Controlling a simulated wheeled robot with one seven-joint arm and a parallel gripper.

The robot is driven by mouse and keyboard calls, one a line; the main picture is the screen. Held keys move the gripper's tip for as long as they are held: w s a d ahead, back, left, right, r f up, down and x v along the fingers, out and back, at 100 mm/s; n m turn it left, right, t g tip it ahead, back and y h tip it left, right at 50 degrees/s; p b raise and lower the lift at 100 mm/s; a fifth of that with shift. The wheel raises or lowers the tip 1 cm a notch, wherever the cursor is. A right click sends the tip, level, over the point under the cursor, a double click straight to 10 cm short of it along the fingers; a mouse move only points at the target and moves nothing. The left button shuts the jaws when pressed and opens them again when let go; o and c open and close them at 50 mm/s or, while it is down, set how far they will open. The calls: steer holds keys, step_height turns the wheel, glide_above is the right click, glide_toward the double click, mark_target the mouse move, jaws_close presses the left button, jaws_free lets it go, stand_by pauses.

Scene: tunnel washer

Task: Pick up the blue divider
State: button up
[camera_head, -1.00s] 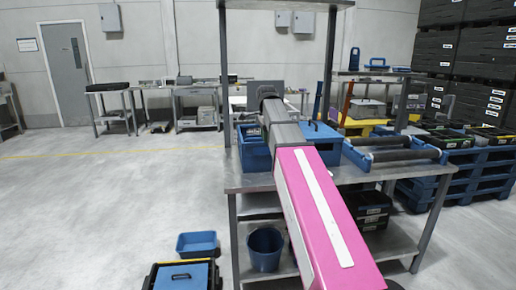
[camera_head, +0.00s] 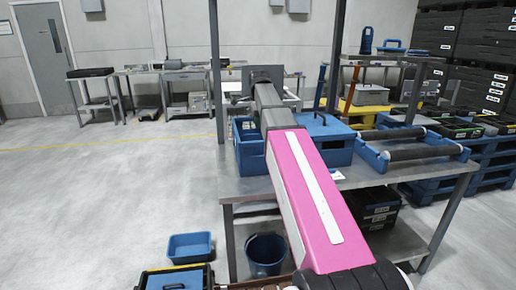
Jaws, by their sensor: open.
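I cannot tell for certain which blue piece is the divider. Another blue panel with a black handle (camera_head: 176,283) lies in a black crate on the floor at the lower left, cut by the frame edge. My gripper (camera_head: 263,76) is at the far end of my outstretched arm, beyond the table's blue bins, apart from both panels. It is open and looks empty; its fingertips are hard to make out.
The metal table (camera_head: 395,172) has upright posts, an open blue bin (camera_head: 249,157) and a blue roller tray (camera_head: 372,160). A blue tray (camera_head: 190,246) and bucket (camera_head: 265,252) stand low left. Blue pallets and black crates fill the right. The left floor is clear.

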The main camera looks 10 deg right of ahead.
mark_target(258, 139)
steer(key=shift+f, duration=4.15)
jaws_close()
